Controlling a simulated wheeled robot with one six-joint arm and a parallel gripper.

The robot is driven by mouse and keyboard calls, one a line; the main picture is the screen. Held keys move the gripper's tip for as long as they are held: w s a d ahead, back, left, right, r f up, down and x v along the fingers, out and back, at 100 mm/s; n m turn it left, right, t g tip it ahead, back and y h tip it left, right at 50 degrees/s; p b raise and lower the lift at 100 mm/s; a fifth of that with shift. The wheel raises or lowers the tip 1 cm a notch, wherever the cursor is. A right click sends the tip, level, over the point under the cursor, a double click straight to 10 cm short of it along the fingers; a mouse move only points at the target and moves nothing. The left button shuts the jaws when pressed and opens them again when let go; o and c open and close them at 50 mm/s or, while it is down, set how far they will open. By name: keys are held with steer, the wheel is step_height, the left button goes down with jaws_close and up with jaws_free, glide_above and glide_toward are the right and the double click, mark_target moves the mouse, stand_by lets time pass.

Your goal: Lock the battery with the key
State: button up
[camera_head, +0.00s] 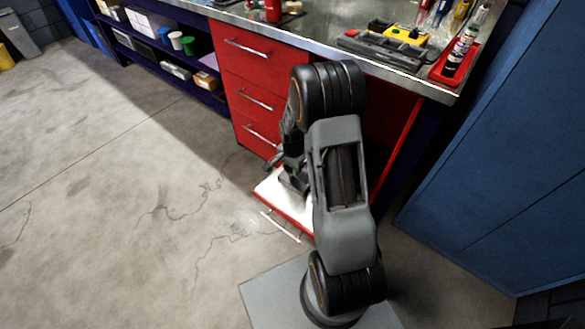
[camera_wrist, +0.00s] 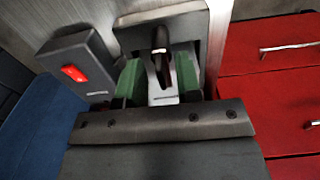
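My gripper (camera_wrist: 158,80) shows its two green-padded fingers apart in the wrist view, with a gap between them. A narrow dark upright piece with a small bright spot (camera_wrist: 160,45) shows in line with that gap; I cannot tell whether it is the key or part of a lock. Behind it is a dark frame with a grey plate (camera_wrist: 165,12). In the head view my gripper (camera_head: 294,180) is over the open bottom drawer, partly hidden by my arm.
The open white-floored drawer (camera_head: 268,189) juts from the red cabinet (camera_head: 250,75). Above it, the metal bench top (camera_head: 325,30) carries a black and yellow tool case (camera_head: 405,33) and a red tray (camera_head: 440,73). A blue cabinet (camera_head: 500,150) stands at right.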

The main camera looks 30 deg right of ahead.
step_height(320, 180, up, 14)
steer(key=p, duration=0.3)
steer(key=shift+f, duration=0.1)
stand_by(0.7)
steer(key=s+a+r+n+t+p, duration=0.1)
steer(key=s+a+r+n+p, duration=0.2)
steer(key=r, duration=0.7)
steer(key=s+a+r+n+t+p, duration=0.1)
steer(key=s+a+r+n+p, duration=0.2)
steer(key=s+r+n+p, duration=0.3)
steer(key=s+a+r+n+t+p, duration=0.1)
steer(key=s+a+r+n+p, duration=0.2)
steer(key=r, duration=1.1)
steer(key=s+n+p, duration=0.1)
steer(key=s+p, duration=0.2)
steer(key=p, duration=0.3)
steer(key=shift+s+a+n+t, duration=0.3)
steer(key=shift+s+a, duration=0.1)
